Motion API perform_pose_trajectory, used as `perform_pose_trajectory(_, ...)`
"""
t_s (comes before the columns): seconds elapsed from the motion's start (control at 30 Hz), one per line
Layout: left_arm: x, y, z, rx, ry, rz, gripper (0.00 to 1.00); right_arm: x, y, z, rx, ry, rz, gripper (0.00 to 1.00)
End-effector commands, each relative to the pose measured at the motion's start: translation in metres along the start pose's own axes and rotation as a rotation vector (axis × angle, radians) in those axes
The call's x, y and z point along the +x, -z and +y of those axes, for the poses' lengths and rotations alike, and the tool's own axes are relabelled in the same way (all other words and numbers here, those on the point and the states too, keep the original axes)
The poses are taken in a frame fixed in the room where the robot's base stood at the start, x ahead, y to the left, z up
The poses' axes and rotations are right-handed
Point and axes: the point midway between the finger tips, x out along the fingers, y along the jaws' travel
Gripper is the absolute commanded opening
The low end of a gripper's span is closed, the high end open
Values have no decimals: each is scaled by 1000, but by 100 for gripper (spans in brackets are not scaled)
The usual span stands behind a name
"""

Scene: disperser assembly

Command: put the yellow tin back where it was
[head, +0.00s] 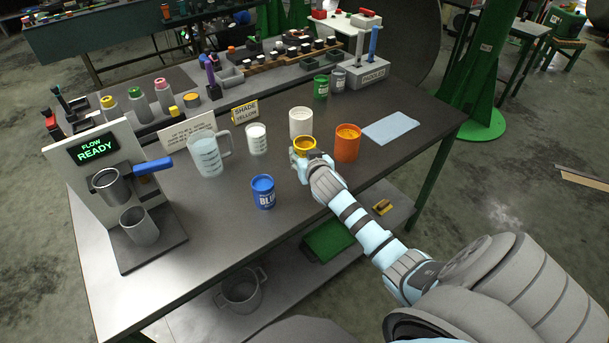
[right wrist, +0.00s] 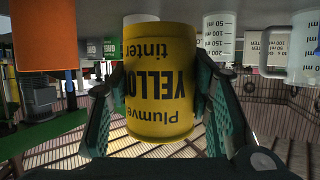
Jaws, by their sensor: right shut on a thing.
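The yellow tin (head: 305,143) is at the middle of the table (head: 300,235), between a white cup and an orange container. In the right wrist view the yellow tin (right wrist: 160,85) fills the middle, with its label upside down in that picture. My right gripper (head: 303,155) is shut on the tin, with one finger on each side of it. The gripper hides the tin's lower part in the head view, so I cannot tell whether it touches the table. My left gripper is not in view.
A white cup (head: 300,122) stands just behind the tin and an orange container (head: 347,142) close to its right. A blue tin (head: 263,191) stands front left. Green (head: 321,87) and grey (head: 338,80) tins stand at the back. A blue cloth (head: 390,128) lies right; the front right table is bare.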

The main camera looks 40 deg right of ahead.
Motion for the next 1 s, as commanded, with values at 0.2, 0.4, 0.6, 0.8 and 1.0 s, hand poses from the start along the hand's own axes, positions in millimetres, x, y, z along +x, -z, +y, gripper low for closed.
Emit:
perform_pose_trajectory(0.2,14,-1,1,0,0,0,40,15,-36,0,0,1,-1,9)
perform_pose_trajectory(0.4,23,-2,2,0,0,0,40,26,-62,0,-1,1,1,9)
perform_pose_trajectory(0.6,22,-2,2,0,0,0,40,25,-60,0,-1,2,2,9)
perform_pose_trajectory(0.8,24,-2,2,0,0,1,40,26,-62,0,-1,1,2,58)
perform_pose_trajectory(1.0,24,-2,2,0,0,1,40,26,-62,0,-1,1,2,66)
